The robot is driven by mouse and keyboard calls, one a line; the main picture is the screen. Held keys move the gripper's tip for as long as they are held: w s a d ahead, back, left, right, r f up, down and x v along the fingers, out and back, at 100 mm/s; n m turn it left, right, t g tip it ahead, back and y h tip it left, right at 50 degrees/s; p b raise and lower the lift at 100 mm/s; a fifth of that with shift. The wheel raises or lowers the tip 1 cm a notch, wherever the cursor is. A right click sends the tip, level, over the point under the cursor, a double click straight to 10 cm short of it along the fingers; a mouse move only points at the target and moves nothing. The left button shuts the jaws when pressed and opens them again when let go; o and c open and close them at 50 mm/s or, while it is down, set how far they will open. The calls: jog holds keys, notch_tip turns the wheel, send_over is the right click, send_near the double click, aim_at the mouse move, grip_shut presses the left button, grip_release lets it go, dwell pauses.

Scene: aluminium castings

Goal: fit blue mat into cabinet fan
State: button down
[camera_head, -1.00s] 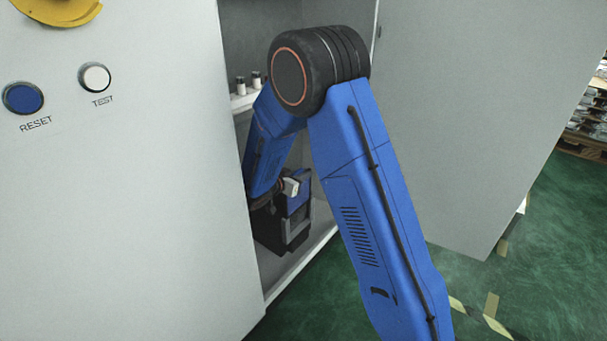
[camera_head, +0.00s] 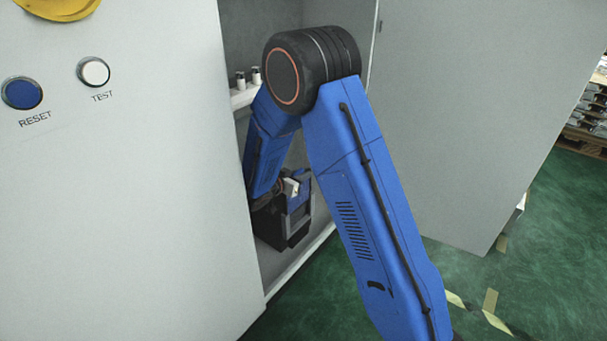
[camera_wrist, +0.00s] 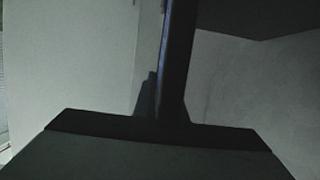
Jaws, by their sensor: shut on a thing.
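My blue arm reaches through the open front of the cabinet (camera_head: 130,200). In the head view my gripper's end is low inside the cabinet, largely hidden by my own arm, and its fingers cannot be made out. In the wrist view my gripper (camera_wrist: 163,105) is shut on a thin, dark bluish slab, which I take for the blue mat (camera_wrist: 178,55). It stands upright, almost edge-on to the camera, and runs up out of the picture. A dark finger shows at its left side. The cabinet fan cannot be made out in either view.
The cabinet door (camera_head: 465,110) stands open at the right. Small white-topped parts (camera_head: 241,80) stand on a ledge inside. The cabinet's front panel carries a blue RESET button (camera_head: 22,93) and a white TEST button (camera_head: 93,72).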

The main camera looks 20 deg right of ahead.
aim_at(310, 189)
jog(key=shift+f, duration=4.35)
jog(key=c, duration=1.7)
grip_release()
notch_tip(310, 189, up, 10)
jog(key=shift+s+d, duration=0.1)
jog(key=s+d+r+n+g+y, duration=0.1)
jog(key=s+d+r+g, duration=0.1)
jog(key=s+d+r, duration=0.35)
jog(key=s+d+r+n+g+y, duration=0.1)
jog(key=s+d+r+g, duration=0.15)
jog(key=s, duration=0.65)
jog(key=s+d+r+g+y, duration=0.1)
jog(key=s+d+r+g, duration=0.1)
jog(key=s+d+r, duration=0.45)
jog(key=s+a+r+n+t+y, duration=0.1)
jog(key=s+a+n+y, duration=0.2)
jog(key=s, duration=0.5)
jog(key=s+a+r+n+y, duration=0.1)
jog(key=s+a+n+y, duration=0.2)
jog(key=s, duration=0.5)
jog(key=s+a+r+n+t+y, duration=0.1)
jog(key=s+a, duration=0.3)
jog(key=s, duration=0.4)
jog(key=shift+s+a+r+n+t+y, duration=0.1)
jog(key=shift+a+r+n+t+y, duration=0.1)
jog(key=shift+n+y, duration=0.25)
jog(key=shift+s+a+r+n+t+y, duration=0.1)
jog(key=shift+n+t+y, duration=0.05)
jog(key=shift+n+y, duration=0.3)
